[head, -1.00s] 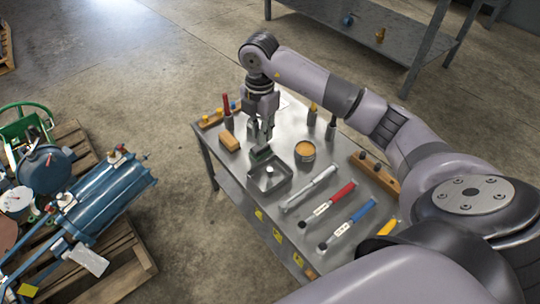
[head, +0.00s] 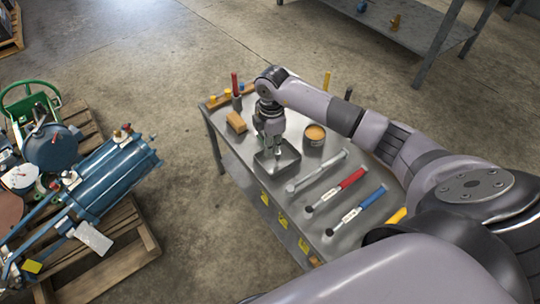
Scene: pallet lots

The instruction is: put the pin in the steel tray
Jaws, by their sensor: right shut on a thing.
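The steel tray (head: 268,171) is a small square open tray on the near left part of the metal workbench. My right gripper (head: 277,152) points down at the tray, with its fingertips at or just inside the opening. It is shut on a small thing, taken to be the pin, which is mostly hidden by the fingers. I cannot tell whether the pin touches the tray floor. My left gripper is not in view.
An orange-topped round tin (head: 314,135) stands right of the tray, and a tan block (head: 236,122) to its left. Several tools, including a red-handled one (head: 338,187), lie on the workbench (head: 240,150). A pallet with blue machinery (head: 115,175) stands at left.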

